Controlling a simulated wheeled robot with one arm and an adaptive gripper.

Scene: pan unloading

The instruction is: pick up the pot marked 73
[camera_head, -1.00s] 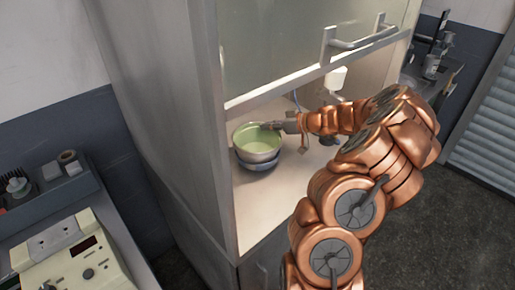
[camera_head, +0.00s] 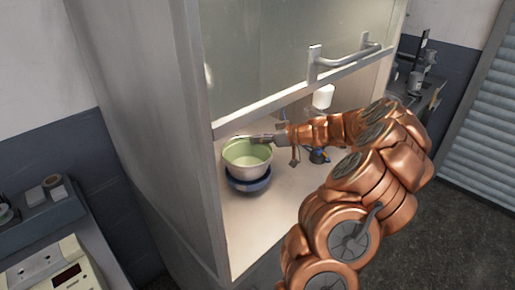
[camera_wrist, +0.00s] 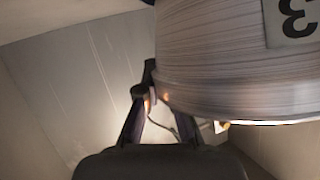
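The pot (camera_head: 250,170), silver outside and pale green inside, is upright inside the cabinet, directly over a blue round base (camera_head: 247,184). My gripper (camera_head: 263,139) reaches in from the right and its fingers are at the pot's rim, closed on the wall. In the wrist view the pot's brushed metal side (camera_wrist: 225,60) fills the upper right. A label (camera_wrist: 293,18) on it shows an upside-down 3; the rest of the mark is cut off. One finger shows beside the wall, and part of my gripper (camera_wrist: 155,92) is hidden by the pot.
The cabinet's raised glass sash with a handle (camera_head: 345,62) hangs above my arm. A white bottle-like item (camera_head: 323,97) and a small dark-blue item (camera_head: 319,155) stand behind my arm. The cabinet floor (camera_head: 245,225) in front of the pot is clear.

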